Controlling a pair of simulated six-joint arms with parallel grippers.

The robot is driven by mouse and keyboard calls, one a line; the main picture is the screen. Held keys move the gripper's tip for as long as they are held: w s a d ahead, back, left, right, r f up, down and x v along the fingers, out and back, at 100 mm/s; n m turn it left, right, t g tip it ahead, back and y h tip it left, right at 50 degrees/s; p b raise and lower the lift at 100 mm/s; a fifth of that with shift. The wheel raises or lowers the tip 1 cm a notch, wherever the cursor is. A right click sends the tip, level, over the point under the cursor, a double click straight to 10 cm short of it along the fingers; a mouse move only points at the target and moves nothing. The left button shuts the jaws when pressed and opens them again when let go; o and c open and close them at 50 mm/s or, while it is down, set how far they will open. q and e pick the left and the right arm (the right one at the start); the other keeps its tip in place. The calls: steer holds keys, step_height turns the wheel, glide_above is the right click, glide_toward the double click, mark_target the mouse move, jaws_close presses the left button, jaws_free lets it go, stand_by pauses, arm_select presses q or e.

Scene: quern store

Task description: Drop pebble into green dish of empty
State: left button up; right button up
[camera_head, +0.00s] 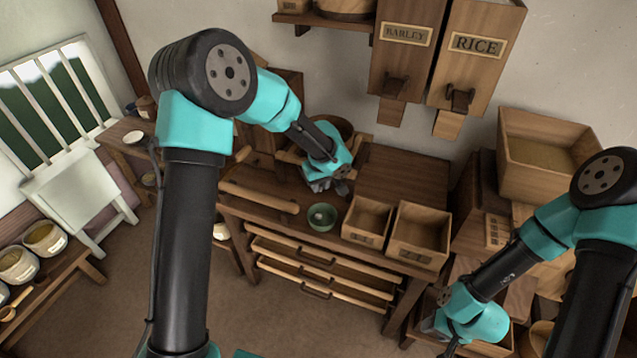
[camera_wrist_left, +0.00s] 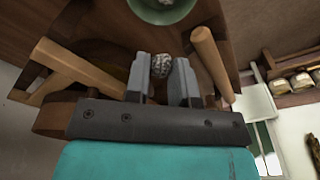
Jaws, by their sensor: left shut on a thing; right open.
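My left gripper (camera_head: 326,186) is shut on a grey speckled pebble (camera_wrist_left: 160,66), which shows between its two fingers in the left wrist view (camera_wrist_left: 161,78). The gripper hangs over the workbench. The green dish (camera_head: 322,225) stands on the bench just in front of it, apart from the fingers; a small pale spot or thing shows inside. The dish (camera_wrist_left: 165,14) is cut off at the top of the left wrist view. My right gripper (camera_head: 433,326) is at the lower right, partly hidden by its own arm, open and far from the dish.
Two open wooden boxes (camera_head: 392,237) stand right of the dish. A wooden roller-like bar (camera_head: 258,196) lies left of it. Open drawers (camera_head: 318,272) stick out below the bench. BARLEY and RICE bins (camera_head: 478,55) hang above. A grain box (camera_head: 545,148) stands at right.

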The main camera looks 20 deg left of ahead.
arm_select(q)
steer(key=shift+f, duration=2.85)
steer(key=o, duration=1)
steer(key=shift+r, duration=0.2)
steer(key=r, duration=0.5)
steer(key=s+d+r, duration=0.1)
steer(key=r, duration=1.1)
steer(key=shift+s+d, duration=0.15)
steer(key=shift+s, duration=0.2)
